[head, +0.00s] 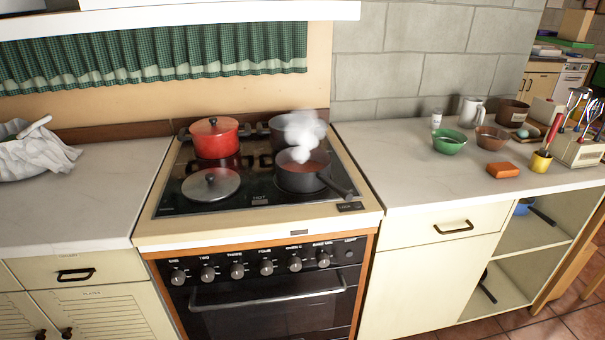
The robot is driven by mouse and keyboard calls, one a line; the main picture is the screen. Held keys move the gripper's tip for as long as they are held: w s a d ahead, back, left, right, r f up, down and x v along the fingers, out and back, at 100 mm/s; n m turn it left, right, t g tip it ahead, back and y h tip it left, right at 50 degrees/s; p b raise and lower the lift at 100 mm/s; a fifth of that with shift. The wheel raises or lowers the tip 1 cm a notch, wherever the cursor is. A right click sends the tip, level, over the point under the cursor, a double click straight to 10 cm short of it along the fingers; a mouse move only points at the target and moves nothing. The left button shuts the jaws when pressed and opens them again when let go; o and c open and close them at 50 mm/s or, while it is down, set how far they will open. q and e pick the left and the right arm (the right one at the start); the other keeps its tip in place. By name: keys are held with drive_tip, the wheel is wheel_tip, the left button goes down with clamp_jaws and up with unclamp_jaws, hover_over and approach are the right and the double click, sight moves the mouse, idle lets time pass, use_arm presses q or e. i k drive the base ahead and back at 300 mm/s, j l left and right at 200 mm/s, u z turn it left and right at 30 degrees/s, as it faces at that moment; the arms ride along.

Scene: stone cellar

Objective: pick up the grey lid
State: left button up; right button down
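The grey lid (211,185) is a round, flat metal disc with a dark knob in its middle. It lies at the front left of the black stove top (248,207). Neither of my grippers shows in the head view.
A red lidded pot (215,137) stands behind the lid. A steaming dark saucepan (302,177) is to its right, its handle pointing front right, with a grey pot (284,131) behind. A cloth-filled bowl (35,155) is on the left counter.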

sight(214, 184)
drive_tip(key=i+j, duration=0.2)
drive_tip(key=j, duration=0.15)
drive_tip(key=i+j, duration=0.2)
drive_tip(key=j, duration=0.15)
drive_tip(key=i+j+z, duration=0.1)
drive_tip(key=i+j, duration=0.1)
drive_tip(key=j, duration=0.1)
